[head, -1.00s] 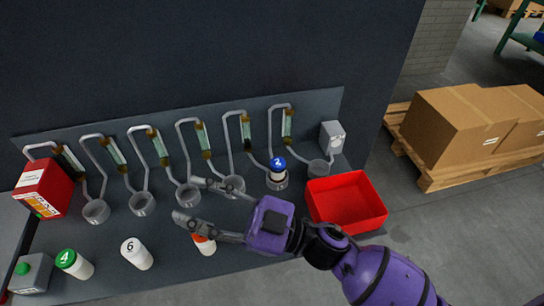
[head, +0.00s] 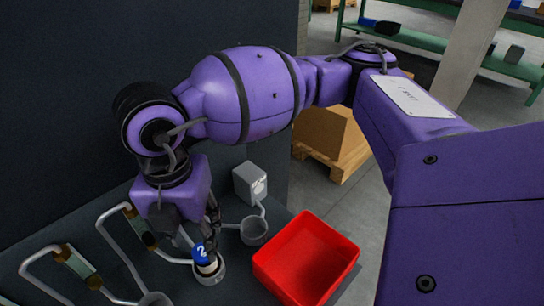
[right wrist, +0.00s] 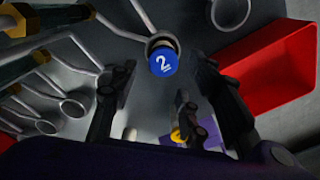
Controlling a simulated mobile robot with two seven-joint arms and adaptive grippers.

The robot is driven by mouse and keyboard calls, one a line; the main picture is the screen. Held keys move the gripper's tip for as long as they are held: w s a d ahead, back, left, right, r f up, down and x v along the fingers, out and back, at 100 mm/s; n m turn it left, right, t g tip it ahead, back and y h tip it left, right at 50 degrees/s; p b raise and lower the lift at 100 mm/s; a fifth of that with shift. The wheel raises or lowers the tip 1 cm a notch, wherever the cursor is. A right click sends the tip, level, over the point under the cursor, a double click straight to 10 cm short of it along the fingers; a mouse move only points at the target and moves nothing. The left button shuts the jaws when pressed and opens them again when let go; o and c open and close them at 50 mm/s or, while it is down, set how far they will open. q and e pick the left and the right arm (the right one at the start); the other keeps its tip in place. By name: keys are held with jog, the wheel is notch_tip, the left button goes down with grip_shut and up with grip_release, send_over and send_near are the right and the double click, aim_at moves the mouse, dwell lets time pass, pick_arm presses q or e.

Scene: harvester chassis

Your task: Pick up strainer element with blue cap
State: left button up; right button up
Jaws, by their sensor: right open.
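The strainer element with blue cap (head: 204,256), marked 2, stands in a round grey cup on the dark bench. In the right wrist view its blue cap (right wrist: 163,62) shows between and just beyond the fingertips. My right gripper (head: 186,238) points down close over it, with one finger on each side. It is open, and the fingers appear apart from the cap. In the right wrist view the gripper (right wrist: 162,82) shows a wide gap between its fingers. The lower body of the element is mostly hidden in the cup. My left gripper is not seen in the head view.
A red bin (head: 318,252) stands close right of the cup. An empty cup (head: 254,231) and a grey box (head: 250,182) are behind it. Bent pipes (head: 122,243) rise at left. A dark jointed part (right wrist: 186,112) in the wrist view is unclear.

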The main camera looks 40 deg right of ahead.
aim_at(199, 251)
notch_tip(199, 251, down, 7)
jog(key=shift+f, duration=0.2)
dwell(0.3)
jog(key=shift+w+r, duration=0.1)
grip_shut()
